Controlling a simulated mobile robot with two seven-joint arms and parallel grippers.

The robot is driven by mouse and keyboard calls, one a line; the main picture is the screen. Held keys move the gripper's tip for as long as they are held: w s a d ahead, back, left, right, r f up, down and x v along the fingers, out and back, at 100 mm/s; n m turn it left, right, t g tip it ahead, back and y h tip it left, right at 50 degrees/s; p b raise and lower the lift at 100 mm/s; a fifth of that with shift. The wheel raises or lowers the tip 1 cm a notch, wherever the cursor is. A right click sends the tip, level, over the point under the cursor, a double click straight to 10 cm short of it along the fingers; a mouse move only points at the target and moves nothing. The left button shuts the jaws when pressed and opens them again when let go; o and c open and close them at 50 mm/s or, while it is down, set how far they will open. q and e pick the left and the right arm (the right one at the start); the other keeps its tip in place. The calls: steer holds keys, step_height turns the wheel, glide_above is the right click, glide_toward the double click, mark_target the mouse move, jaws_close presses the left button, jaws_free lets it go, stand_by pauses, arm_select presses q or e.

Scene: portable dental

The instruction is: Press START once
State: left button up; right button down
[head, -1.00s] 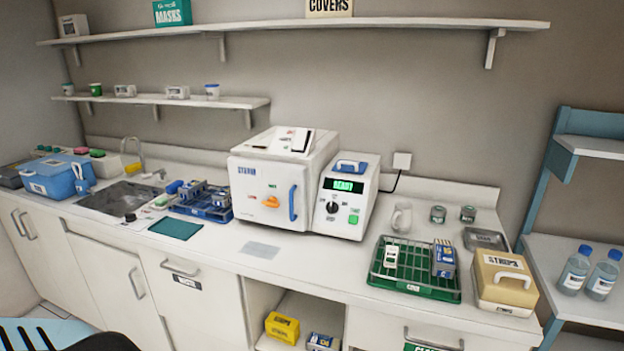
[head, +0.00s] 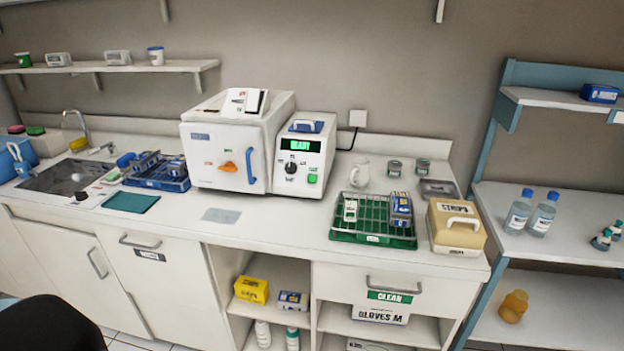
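A white control unit (head: 305,155) stands on the counter, just right of the white steriliser box (head: 235,142). Its green display (head: 300,145) reads READY. Below the display are a black dial (head: 291,168) and a green button (head: 312,178) at the lower right of the panel. The button's label is too small to read. Neither gripper shows in the head view; only a dark rounded shape is at the lower left corner.
Right of the control unit are a green wire tray (head: 345,235) with boxes in it, a tan STRIPS case (head: 457,227) and a glass jug (head: 360,173). Left are a blue rack (head: 150,183) and the sink (head: 70,178). The counter (head: 275,225) before the unit is clear.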

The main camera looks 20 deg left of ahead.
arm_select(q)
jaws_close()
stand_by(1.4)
